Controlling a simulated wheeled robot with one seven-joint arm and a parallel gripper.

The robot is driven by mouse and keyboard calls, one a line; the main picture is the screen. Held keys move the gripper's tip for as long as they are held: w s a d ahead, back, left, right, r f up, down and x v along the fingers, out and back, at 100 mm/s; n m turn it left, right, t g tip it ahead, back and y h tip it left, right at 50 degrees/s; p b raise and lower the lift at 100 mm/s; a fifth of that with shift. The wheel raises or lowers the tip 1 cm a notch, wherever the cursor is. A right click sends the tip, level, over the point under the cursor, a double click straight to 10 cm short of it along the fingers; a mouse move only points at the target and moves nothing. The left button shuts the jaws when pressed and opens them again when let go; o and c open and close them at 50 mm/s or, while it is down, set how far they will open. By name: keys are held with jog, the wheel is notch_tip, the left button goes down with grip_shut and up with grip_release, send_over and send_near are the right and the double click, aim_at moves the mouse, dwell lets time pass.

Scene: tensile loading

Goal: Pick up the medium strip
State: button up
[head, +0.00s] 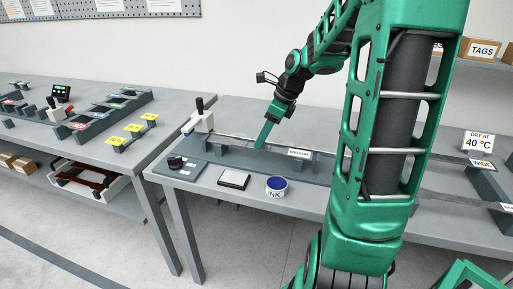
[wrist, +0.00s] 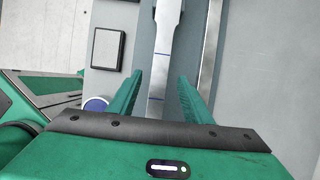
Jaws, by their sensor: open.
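A pale grey metal strip (wrist: 163,50) shows in the wrist view. It has a wide upper end, a narrower middle and thin blue cross marks. It lies on a dark grey bed on the bench. My gripper (wrist: 160,85) is open, with one green finger on each side of the strip's lower part. I see no finger clearly touching it. In the head view my gripper (head: 266,135) points down over the bed on the right bench. The strip cannot be made out there. Whether this is the medium strip cannot be read.
A white block with a lever (head: 202,120) stands at the bed's left end. A small label (head: 299,153) stands right of my gripper.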

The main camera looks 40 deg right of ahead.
jog(key=shift+x, duration=0.9)
grip_shut()
